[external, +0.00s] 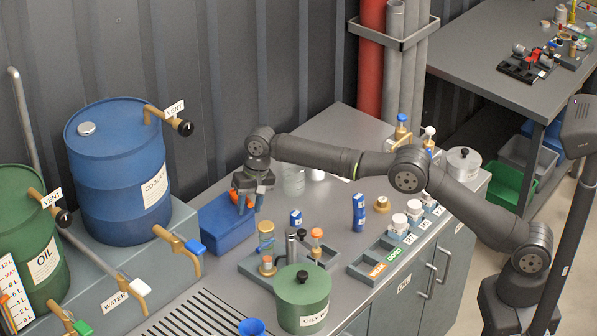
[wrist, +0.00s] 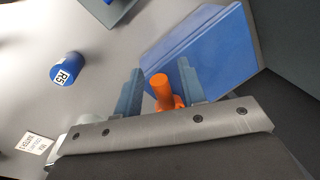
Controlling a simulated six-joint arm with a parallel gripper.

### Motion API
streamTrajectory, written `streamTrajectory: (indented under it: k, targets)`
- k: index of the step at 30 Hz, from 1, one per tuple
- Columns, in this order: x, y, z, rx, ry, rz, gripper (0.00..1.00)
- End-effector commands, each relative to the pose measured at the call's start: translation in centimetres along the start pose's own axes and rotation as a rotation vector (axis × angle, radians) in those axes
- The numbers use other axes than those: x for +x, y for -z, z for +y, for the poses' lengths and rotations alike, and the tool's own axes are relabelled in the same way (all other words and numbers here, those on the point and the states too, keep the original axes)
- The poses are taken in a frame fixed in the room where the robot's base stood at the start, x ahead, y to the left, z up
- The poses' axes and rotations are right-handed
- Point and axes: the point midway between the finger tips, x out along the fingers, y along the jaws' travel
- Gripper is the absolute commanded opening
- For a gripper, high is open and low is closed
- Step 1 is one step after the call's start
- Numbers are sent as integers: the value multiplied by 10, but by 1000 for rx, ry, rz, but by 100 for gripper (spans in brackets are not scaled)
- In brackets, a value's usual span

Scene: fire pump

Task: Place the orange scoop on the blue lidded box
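The blue lidded box (external: 228,229) stands on the grey bench beside the blue drum; its lid (wrist: 208,45) fills the upper right of the wrist view. The orange scoop (wrist: 160,82) is between my gripper's fingers, with a stubby round end towards the lid. It shows as a small orange patch at the fingers in the external view (external: 234,196). My gripper (wrist: 160,90) points down over the box; its fingers are apart, with gaps beside the visible end of the scoop. The scoop's lower part is hidden by my gripper. I cannot tell whether it touches the lid.
A blue drum (external: 118,175) with a brass vent tap stands left of the box. Small blue cans (external: 359,212), a parts tray (external: 262,268) and a green waste pot (external: 302,300) stand to the right and in front. Bench space between the cans is clear.

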Motion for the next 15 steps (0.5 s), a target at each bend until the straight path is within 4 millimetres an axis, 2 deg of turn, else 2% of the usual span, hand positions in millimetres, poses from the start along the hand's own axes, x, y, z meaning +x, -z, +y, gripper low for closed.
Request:
streamTrajectory:
  k: [9, 11, 15]
  targets:
    - [-3, 0, -1, 0, 1, 1, 37]
    - [-8, 0, -1, 0, 2, 2, 37]
    - [-32, 1, -1, 0, 4, 4, 37]
